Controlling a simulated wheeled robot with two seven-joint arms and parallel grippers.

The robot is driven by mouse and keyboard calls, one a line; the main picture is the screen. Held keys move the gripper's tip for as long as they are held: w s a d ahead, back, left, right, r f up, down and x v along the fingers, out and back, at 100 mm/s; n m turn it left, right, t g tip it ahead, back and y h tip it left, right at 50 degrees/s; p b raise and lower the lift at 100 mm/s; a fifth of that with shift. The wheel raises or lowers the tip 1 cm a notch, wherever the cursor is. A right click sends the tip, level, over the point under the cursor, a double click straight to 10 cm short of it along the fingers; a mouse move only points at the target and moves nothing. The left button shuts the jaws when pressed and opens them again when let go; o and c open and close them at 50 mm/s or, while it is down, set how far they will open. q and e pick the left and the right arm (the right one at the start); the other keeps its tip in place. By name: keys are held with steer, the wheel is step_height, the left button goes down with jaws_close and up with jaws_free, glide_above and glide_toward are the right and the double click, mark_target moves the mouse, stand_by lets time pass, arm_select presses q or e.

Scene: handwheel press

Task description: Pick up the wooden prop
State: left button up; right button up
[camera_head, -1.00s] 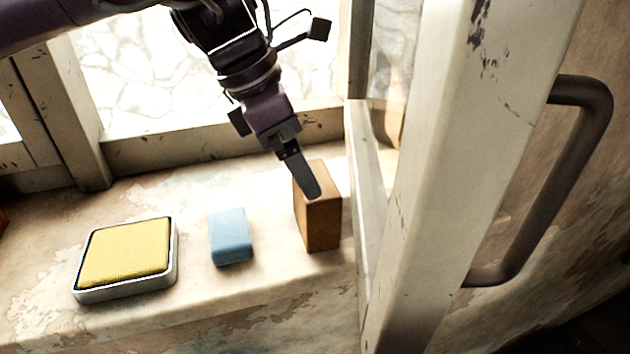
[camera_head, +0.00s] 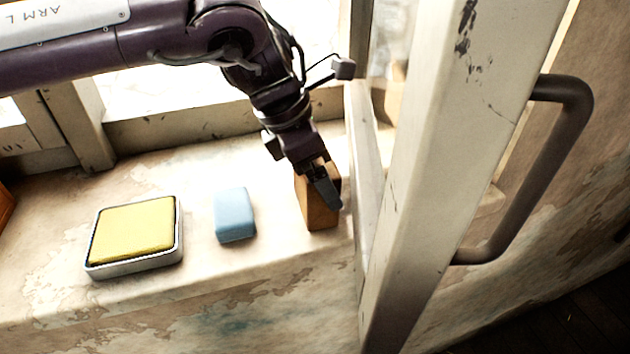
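The wooden prop (camera_head: 319,216) is a brown upright block on the pale sill, close beside the window sash. My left gripper (camera_head: 328,192) comes down from above and behind, and its fingers overlap the top and front of the prop in the picture. One finger is clearly visible; the other is hidden or lined up behind it, so I cannot tell whether the fingers are open or shut, or touching the block. My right gripper is not in view.
A blue block (camera_head: 234,215) and a yellow pad in a metal tray (camera_head: 178,250) sit on the sill to the left. The open window sash (camera_head: 430,180) with its dark handle (camera_head: 540,170) stands close on the right. The sill's front edge is clear.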

arm_select(q)
steer(key=c, duration=0.5)
steer(key=shift+w+r, duration=0.1)
steer(key=shift+r, duration=0.05)
